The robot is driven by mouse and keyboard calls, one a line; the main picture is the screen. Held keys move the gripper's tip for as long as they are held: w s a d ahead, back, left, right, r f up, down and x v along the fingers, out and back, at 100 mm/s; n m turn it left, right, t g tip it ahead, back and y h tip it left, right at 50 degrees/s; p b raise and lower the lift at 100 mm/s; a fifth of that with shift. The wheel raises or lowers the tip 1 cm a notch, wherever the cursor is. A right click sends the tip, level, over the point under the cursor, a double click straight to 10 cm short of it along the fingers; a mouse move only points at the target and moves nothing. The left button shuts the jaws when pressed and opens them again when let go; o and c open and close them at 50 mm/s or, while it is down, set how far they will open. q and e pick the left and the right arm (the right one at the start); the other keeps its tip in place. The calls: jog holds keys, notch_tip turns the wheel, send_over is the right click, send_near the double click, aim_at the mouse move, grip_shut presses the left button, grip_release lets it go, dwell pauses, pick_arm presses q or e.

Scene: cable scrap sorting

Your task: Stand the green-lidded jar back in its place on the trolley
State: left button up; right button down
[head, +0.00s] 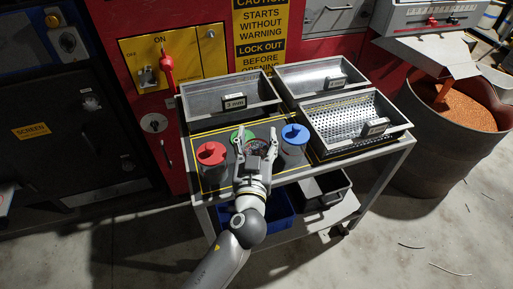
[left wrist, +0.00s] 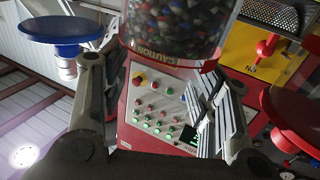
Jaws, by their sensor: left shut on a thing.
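The green-lidded jar (head: 241,134) is above the front part of the trolley top (head: 222,178), between the red-lidded jar (head: 211,153) and the blue-lidded jar (head: 294,138). My left gripper (head: 256,150) is shut on it and covers much of it. In the left wrist view a clear jar body (left wrist: 180,28) filled with dark, red and blue bits shows at the top, between the fingers (left wrist: 155,105); its lid is out of that view. I cannot tell whether its base touches the trolley. My right gripper is not in view.
Metal trays (head: 229,94) stand along the back and right of the trolley. A perforated tray (head: 355,120) is right of the blue-lidded jar. Blue and grey bins (head: 322,190) sit on the lower shelf. A barrel of copper granules (head: 460,115) stands at the right.

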pick_arm(q)
jog(key=shift+f, duration=1.25)
jog(key=shift+f, duration=0.1)
jog(key=o, duration=1.2)
jog(key=shift+c, duration=0.2)
